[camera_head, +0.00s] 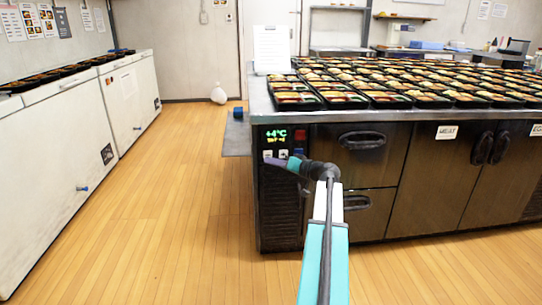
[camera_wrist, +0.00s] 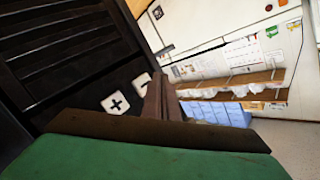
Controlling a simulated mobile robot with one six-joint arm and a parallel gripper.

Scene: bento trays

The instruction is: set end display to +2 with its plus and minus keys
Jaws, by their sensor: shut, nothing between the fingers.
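The end display (camera_head: 276,135) glows green on the dark panel at the near left end of the counter. Its large line reads +4°C; a smaller line below is too small to read surely. Two pale keys sit under it: a left one (camera_head: 267,154) and a right one (camera_head: 283,154). The wrist view shows the plus key (camera_wrist: 115,103) clear, and the minus key (camera_wrist: 142,80) partly hidden behind the fingers. My gripper (camera_head: 275,162) is shut and empty, its tip just below the keys. The wrist view shows its fingers (camera_wrist: 160,98) beside the minus key; contact cannot be told.
A red switch (camera_head: 300,135) is right of the display. Bento trays (camera_head: 370,97) cover the counter top (camera_head: 420,116). Drawer and door handles (camera_head: 362,140) stick out to the right. White chest units (camera_head: 80,120) line the left wall. The wooden floor (camera_head: 180,200) between is clear.

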